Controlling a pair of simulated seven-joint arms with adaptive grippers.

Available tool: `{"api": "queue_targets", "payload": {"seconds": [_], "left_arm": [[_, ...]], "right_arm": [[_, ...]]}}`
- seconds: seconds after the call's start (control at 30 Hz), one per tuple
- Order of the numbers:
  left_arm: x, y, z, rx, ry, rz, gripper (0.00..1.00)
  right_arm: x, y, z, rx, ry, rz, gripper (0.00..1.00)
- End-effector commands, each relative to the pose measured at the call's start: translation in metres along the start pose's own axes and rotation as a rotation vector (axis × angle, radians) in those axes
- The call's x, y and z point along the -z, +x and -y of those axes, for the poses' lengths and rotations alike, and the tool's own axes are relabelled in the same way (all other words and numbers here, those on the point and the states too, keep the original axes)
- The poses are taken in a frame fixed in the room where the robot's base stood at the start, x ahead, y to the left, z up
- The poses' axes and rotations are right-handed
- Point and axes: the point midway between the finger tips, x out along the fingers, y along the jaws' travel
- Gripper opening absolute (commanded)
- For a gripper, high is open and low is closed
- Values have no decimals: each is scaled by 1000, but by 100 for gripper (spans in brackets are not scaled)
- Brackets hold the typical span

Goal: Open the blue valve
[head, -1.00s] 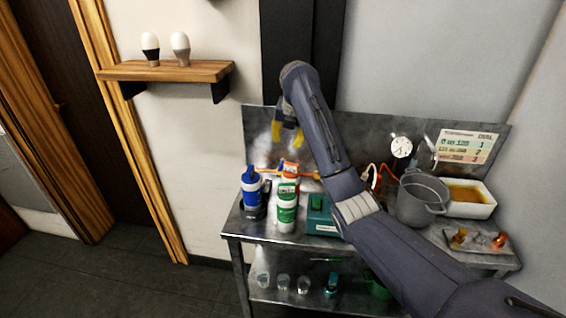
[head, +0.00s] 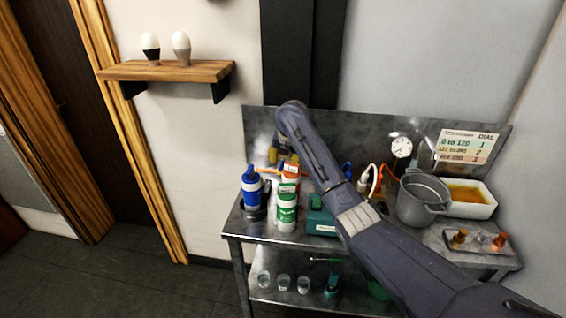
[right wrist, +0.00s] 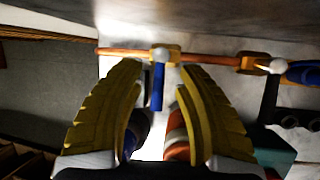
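A blue valve lever (right wrist: 158,87) hangs down from a brass fitting on a copper pipe (right wrist: 215,59), seen in the right wrist view. My right gripper (right wrist: 160,72) is open, with its yellow fingers to either side of this lever in the picture; I see no contact. In the head view the right gripper (head: 283,156) is low at the back panel, behind the bottles, partly hidden by my arm. Another blue handle (right wrist: 303,72) shows at the right edge of the wrist view, beside a black lever (right wrist: 270,100). My left gripper is not in view.
A blue bottle (head: 251,188), a green-and-white bottle (head: 287,208) and an orange-topped bottle (head: 290,171) stand just in front of the gripper. A teal box (head: 320,217), grey pot (head: 422,198) and white tray (head: 470,196) stand to the right on the metal bench.

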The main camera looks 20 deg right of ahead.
Motion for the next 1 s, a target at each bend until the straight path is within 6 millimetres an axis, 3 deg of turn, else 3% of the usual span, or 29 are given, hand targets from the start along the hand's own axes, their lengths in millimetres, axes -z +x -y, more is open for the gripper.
{"api": "queue_targets", "payload": {"seconds": [0.23,0.63,0.93,1.0], "left_arm": [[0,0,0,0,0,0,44],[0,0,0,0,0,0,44],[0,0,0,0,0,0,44],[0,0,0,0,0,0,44]], "right_arm": [[0,15,0,0,-1,1,34],[0,17,0,0,-2,1,35],[0,17,0,-1,-2,1,0],[0,17,0,-1,-1,1,0]]}}
